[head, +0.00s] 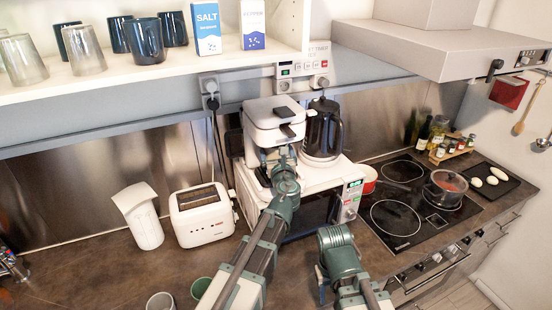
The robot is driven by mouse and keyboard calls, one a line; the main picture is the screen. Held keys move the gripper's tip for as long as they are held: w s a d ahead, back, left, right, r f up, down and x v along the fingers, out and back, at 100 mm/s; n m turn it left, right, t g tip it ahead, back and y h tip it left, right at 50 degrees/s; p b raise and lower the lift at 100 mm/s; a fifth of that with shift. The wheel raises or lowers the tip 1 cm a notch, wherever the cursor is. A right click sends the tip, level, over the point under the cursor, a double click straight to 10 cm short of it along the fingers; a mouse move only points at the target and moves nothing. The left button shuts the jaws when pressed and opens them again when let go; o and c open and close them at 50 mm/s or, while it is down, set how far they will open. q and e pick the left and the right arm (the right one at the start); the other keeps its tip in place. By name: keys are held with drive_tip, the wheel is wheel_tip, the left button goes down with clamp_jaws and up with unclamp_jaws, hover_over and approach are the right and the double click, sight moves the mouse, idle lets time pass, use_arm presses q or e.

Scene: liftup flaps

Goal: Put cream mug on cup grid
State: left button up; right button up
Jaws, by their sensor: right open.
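A pale cup (160,301) stands on the counter at the bottom edge, cut off by the frame; it may be the cream mug, but its colour looks greyish. A green cup (201,287) stands to its right. The white coffee machine (262,112) stands at the back centre. I cannot make out its cup grid behind my left arm. My left arm reaches up to the machine's front, where its gripper (284,153) is mostly hidden and its jaws are unclear. My right gripper (322,284) is low at bottom centre, open, partly hidden by my arm, with no held object visible.
A white toaster (202,215) and a white container (143,222) stand left. A dark kettle (322,130) stands beside the coffee machine. The hob (395,219) with a pot (444,188) is at right. A shelf (130,88) overhangs the back left.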

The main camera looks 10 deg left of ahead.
use_arm(q)
drive_tip(key=shift+f+b, duration=0.9)
drive_tip(key=shift+f, duration=0.4)
drive_tip(key=shift+f, duration=0.2)
drive_tip(key=o, duration=1.3)
drive_tip(key=shift+r, duration=0.15)
drive_tip(key=shift+s+r, duration=0.15)
drive_tip(key=v, duration=1.1)
drive_tip(key=shift+s+d, duration=0.2)
drive_tip(key=shift+s, duration=0.15)
